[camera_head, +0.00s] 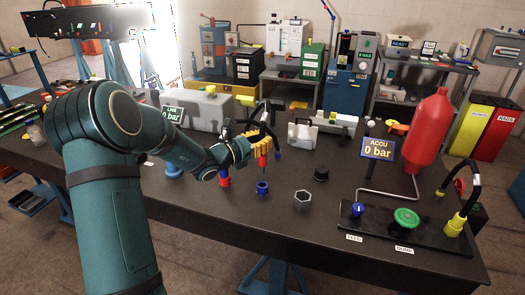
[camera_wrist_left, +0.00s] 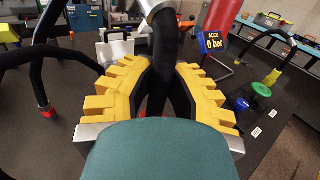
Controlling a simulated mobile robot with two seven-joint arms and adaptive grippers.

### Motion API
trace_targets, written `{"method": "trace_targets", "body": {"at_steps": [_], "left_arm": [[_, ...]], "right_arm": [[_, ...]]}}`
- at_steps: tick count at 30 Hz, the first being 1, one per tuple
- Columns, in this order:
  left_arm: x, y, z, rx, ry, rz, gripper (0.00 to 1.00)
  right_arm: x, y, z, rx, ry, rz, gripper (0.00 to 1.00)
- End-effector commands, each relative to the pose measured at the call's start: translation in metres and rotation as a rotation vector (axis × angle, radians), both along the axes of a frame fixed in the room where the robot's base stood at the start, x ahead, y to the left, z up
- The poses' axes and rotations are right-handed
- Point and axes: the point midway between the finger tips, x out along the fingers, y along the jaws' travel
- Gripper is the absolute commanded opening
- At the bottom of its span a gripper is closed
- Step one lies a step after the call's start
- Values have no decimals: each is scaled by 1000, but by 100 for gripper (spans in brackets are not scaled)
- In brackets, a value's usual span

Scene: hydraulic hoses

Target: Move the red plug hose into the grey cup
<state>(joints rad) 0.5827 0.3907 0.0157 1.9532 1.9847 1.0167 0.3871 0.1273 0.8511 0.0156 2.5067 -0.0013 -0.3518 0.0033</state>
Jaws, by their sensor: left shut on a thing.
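My left gripper (camera_head: 252,150) has yellow toothed fingers and is shut on a black hose, which also shows between the fingers in the left wrist view (camera_wrist_left: 165,50). A red plug (camera_head: 263,162) points down just below the fingers in the head view, above the table and apart from it. The grey cup (camera_head: 302,201) is a hexagonal open socket on the table, to the right of and nearer than the gripper. The plug is above and behind the blue cup (camera_head: 262,188). My right gripper is not in view.
A red cup (camera_head: 224,179) stands left of the blue one, and a black cap-like piece (camera_head: 321,174) stands behind the grey cup. A panel with a green knob (camera_head: 406,217) and a red accumulator (camera_head: 427,130) stand at right. The table front is clear.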

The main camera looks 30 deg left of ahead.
Motion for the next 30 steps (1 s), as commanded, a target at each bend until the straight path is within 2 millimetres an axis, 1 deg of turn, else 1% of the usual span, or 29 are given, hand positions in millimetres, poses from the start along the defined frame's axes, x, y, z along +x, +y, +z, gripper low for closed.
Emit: {"method": "trace_targets", "body": {"at_steps": [1,6,25,28,30], "left_arm": [[0,0,7,2,-2,0,0],[0,0,15,0,0,0,0],[0,0,15,0,0,-1,0],[-4,-3,15,5,1,-15,0],[-12,-8,16,11,3,-40,0]], "right_arm": [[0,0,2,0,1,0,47],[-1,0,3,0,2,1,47],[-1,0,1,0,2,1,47],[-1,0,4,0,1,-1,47],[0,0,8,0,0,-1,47]]}}
